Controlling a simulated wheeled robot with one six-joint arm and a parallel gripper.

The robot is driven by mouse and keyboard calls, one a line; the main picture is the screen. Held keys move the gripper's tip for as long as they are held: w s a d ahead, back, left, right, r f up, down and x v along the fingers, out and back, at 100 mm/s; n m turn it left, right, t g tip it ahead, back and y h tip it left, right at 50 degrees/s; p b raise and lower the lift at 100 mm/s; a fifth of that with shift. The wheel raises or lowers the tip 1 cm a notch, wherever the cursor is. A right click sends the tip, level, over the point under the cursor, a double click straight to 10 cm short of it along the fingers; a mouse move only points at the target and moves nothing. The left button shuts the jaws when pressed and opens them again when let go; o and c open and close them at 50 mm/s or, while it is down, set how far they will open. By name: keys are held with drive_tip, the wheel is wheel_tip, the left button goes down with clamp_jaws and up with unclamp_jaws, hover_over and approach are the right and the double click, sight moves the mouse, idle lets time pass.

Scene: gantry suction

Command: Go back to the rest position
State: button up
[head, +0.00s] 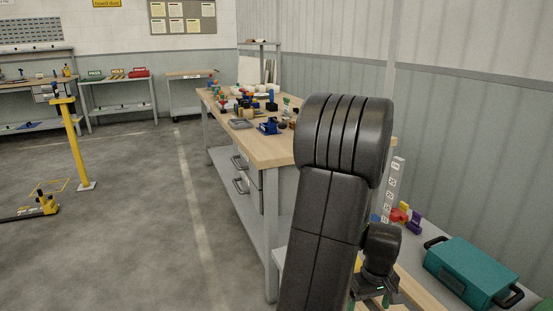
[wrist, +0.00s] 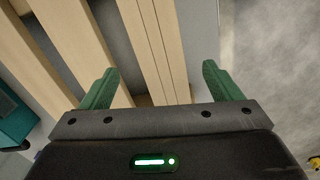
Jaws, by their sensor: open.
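Light wooden slats (wrist: 150,40) with dark gaps lie beyond the fingers. In the head view my dark arm rises in the middle and bends down at the right.
A long workbench (head: 272,150) with many small items stands behind my arm. A teal case (head: 472,270) lies on a grey surface at the lower right. A yellow post (head: 76,145) stands at the left. The floor (head: 130,220) between is clear.

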wheel_tip(320, 180, up, 9)
drive_tip(key=p, duration=0.3)
wheel_tip(320, 180, down, 13)
drive_tip(key=b, duration=0.5)
drive_tip(key=shift+f, duration=0.15)
drive_tip(key=shift+p, duration=0.3)
wheel_tip(320, 180, up, 8)
drive_tip(key=p, duration=0.5)
